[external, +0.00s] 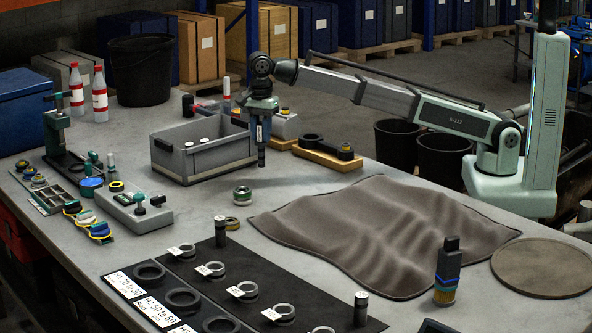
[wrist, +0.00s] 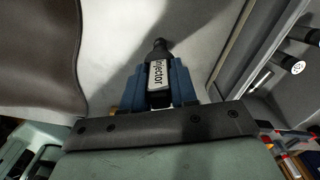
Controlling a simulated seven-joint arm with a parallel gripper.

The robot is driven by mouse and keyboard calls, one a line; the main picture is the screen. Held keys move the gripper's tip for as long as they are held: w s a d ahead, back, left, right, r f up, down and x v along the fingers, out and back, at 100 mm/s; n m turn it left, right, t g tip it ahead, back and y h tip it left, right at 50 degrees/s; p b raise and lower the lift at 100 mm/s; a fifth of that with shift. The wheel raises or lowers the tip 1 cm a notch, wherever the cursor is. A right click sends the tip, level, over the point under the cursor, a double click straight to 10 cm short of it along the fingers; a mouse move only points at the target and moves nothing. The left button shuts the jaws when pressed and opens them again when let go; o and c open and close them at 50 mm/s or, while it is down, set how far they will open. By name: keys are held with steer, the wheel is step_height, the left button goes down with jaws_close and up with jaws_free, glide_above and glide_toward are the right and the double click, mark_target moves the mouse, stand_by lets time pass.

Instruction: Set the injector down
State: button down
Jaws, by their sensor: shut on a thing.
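My gripper (external: 261,128) points down over the workbench, to the right of the grey bin. It is shut on the injector (external: 262,156), a dark, slim part held upright with its tip down. The tip appears to be above the bench top (external: 300,180), but the exact gap cannot be told.
The grey bin (external: 215,160) with white-topped parts stands just left of the injector. A wooden block (external: 325,155) with dark parts lies behind right. A small jar (external: 242,195) and a crumpled brown cloth (external: 370,235) lie in front. Bare bench shows between them.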

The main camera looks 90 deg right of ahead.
mark_target(261, 141)
steer(key=shift+f, duration=2.8)
steer(key=shift+f, duration=0.15)
steer(key=c, duration=0.9)
jaws_free()
step_height(261, 141, up, 12)
steer(key=shift+r, duration=0.15)
steer(key=shift+d, duration=0.1)
